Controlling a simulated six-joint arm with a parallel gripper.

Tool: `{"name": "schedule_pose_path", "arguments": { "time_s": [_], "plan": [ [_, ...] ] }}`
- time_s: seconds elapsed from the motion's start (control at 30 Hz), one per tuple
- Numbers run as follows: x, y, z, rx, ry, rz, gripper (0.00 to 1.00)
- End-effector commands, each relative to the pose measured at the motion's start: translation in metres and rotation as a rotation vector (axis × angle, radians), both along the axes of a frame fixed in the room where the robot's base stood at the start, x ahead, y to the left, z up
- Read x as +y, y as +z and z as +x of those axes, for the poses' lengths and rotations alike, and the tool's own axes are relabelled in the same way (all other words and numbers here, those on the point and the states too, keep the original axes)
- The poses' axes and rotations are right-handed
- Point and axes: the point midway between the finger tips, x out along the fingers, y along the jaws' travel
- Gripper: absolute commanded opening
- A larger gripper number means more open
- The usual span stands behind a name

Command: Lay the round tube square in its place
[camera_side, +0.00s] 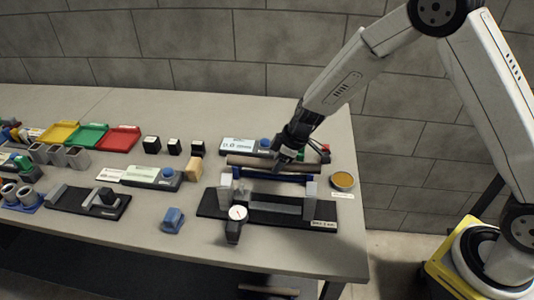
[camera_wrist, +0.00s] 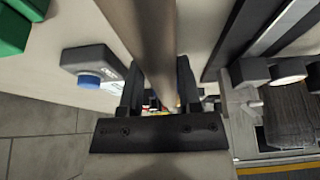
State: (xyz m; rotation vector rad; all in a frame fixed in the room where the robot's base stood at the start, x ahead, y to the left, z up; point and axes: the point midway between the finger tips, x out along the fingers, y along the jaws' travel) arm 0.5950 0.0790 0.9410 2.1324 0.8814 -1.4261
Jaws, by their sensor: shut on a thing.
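In the wrist view the tube (camera_wrist: 145,35) runs from the top edge down between the fingers of my gripper (camera_wrist: 158,95). In front of the cradle is a black fixture base (camera_side: 210,207) with two upright grey blocks (camera_side: 225,182) and a grey bar (camera_side: 275,207).
A round dial gauge (camera_side: 238,213) stands at the fixture's front. A grey box with a blue button (camera_wrist: 90,78) is beside the tube. Coloured trays (camera_side: 88,137) stand far left.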

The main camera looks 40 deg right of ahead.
Motion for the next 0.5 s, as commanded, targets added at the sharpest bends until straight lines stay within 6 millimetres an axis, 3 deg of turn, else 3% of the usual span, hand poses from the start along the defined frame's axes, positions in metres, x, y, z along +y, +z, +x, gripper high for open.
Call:
{"name": "schedule_pose_path", "arguments": {
  "time_s": [0.27,0.5],
  "plan": [
    [0.000,0.012,0.001,-0.005,0.001,0.001,0.00],
    [0.000,0.036,-0.002,-0.003,0.000,0.002,0.00]
  ]
}}
